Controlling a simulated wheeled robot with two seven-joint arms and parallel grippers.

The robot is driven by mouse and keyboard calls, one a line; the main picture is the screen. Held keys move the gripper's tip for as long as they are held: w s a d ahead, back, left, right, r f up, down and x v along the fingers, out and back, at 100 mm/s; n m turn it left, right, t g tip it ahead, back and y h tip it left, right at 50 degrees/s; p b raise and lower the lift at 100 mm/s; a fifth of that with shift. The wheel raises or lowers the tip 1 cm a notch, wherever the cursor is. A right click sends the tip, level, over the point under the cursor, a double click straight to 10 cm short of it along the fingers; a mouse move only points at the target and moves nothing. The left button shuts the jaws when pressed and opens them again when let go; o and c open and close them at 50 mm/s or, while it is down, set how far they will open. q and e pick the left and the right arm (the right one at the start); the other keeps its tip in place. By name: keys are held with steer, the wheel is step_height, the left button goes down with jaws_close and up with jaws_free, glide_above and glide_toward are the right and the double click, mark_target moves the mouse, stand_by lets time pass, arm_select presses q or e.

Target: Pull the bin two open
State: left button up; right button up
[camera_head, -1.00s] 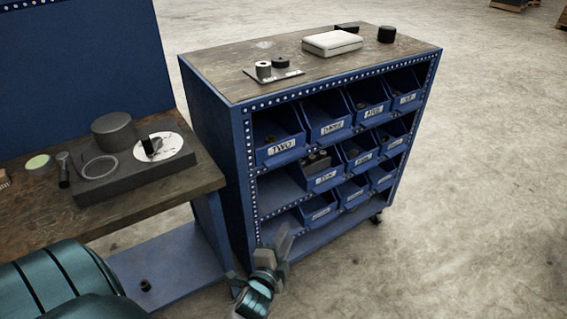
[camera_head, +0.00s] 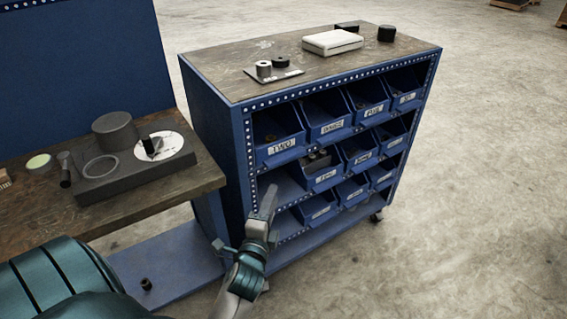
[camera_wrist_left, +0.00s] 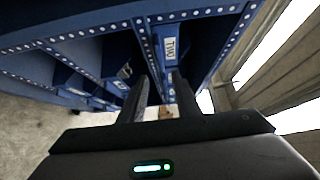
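The bin two (camera_head: 279,150) is a blue bin with a white "TWO" label, at the left end of the cabinet's top row. In the left wrist view its label shows above and between my fingers, on the bin (camera_wrist_left: 171,48). It sits in its row beside the other bins. My left gripper (camera_head: 266,200) is in front of the cabinet, below bin two, by the empty left part of the middle row. In the left wrist view my left gripper (camera_wrist_left: 162,92) has its fingers apart with nothing held between them. My right gripper is not in view.
The blue cabinet (camera_head: 215,140) holds several labelled bins in three rows. A white box (camera_head: 332,42) and small dark parts stand on its top. A workbench (camera_head: 125,205) with a grey fixture stands at the left. The floor to the right is clear.

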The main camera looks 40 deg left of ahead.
mark_target(284, 161)
arm_select(q)
steer(key=p+x, duration=0.1)
steer(key=x, duration=1.3)
steer(key=shift+p, duration=0.4)
steer(key=shift+w+a, duration=0.15)
steer(key=shift+w, duration=0.25)
steer(key=shift+w+a, duration=0.15)
steer(key=shift+w, duration=0.2)
steer(key=shift+c, duration=0.9)
jaws_close()
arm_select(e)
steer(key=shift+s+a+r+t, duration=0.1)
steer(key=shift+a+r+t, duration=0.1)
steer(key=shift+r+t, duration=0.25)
